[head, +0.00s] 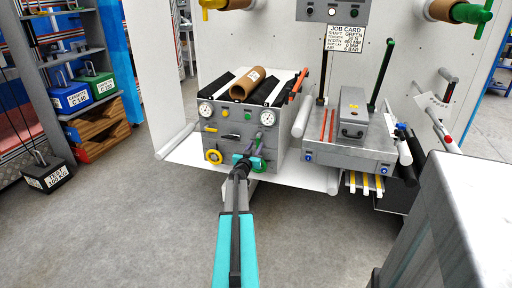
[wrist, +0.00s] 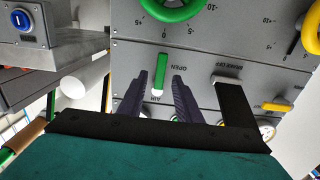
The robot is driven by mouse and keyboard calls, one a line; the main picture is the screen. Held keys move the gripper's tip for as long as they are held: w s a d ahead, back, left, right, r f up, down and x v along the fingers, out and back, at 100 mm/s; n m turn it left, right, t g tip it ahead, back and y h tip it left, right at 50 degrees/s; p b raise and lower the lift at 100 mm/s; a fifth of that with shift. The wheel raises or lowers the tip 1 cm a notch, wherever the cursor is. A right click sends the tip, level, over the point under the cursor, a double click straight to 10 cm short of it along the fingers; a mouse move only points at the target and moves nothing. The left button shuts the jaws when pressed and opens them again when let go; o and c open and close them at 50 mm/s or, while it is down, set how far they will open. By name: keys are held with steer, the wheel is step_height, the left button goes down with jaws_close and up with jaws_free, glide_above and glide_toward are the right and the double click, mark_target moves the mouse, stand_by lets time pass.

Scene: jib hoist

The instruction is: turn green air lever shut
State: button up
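The green air lever (wrist: 161,75) shows in the wrist view as a short bar with a pale end, on a grey panel (wrist: 205,58). Its long side runs up and down in the picture, between the words OPEN and AIR. My gripper (wrist: 160,76) is open, with one dark finger on each side of the lever and gaps to both. I cannot tell how deep the fingertips reach. In the head view my gripper (head: 262,147) is at the front of the grey control box (head: 237,127), and the green lever cannot be made out there.
A green handwheel (wrist: 174,8) is close beyond the lever. A black lever (wrist: 238,103) marked BRAKE OFF is beside my right-hand finger, with a yellow lever (wrist: 277,107) further right. A yellow handwheel (head: 213,156) is left on the box. A grey machine (head: 348,145) stands to the right.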

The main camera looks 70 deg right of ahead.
steer(key=shift+d, duration=0.75)
jaws_close()
